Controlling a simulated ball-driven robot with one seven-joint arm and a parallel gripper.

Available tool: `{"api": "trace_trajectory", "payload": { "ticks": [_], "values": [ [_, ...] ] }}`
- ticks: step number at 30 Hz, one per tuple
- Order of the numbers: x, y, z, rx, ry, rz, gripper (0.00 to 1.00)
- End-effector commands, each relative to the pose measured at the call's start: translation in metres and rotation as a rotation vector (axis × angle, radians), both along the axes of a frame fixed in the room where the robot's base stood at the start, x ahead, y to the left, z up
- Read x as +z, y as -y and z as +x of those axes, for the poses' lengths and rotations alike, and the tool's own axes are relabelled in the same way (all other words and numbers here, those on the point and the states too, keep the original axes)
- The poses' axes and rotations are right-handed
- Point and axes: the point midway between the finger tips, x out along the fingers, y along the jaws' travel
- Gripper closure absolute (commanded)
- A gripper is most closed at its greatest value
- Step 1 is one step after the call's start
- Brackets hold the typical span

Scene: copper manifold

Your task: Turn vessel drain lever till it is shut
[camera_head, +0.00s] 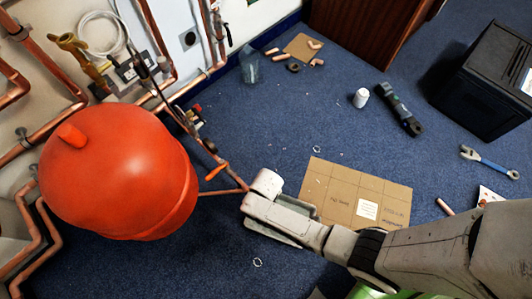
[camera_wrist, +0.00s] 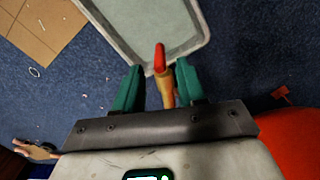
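A lever with a red tip (camera_wrist: 160,58) and a brass-coloured body (camera_wrist: 166,88) shows in the wrist view between the two green fingers of my gripper (camera_wrist: 158,66). The fingers stand apart, with a gap on each side of the lever, so the gripper is open and not closed on it. In the head view the round orange-red vessel (camera_head: 120,170) is at the left, and an orange lever (camera_head: 216,172) shows by the pipes at its right; I cannot tell whether it is the same lever. My gripper's fingers do not show clearly in the head view.
A pale grey tray (camera_wrist: 150,22) lies on the floor beyond the lever. A cardboard sheet (camera_head: 340,188) lies right of the vessel. Copper pipes (camera_head: 165,40) run along the wall. The vessel's edge (camera_wrist: 290,135) is close at the wrist view's lower right.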

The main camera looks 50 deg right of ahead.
Motion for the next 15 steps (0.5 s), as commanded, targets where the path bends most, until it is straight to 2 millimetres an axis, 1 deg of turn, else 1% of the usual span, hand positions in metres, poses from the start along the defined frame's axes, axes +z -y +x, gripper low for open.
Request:
{"api": "trace_trajectory", "payload": {
  "ticks": [1, 6, 10, 15],
  "values": [
    [-0.014, 0.000, 0.001, 0.000, 0.000, 0.000, 0.60],
    [-0.035, 0.000, 0.001, 0.000, 0.000, 0.000, 0.60],
    [-0.042, 0.000, 0.001, 0.000, 0.001, 0.000, 0.60],
    [-0.044, 0.000, 0.001, -0.001, 0.001, 0.000, 0.60]
  ]
}}
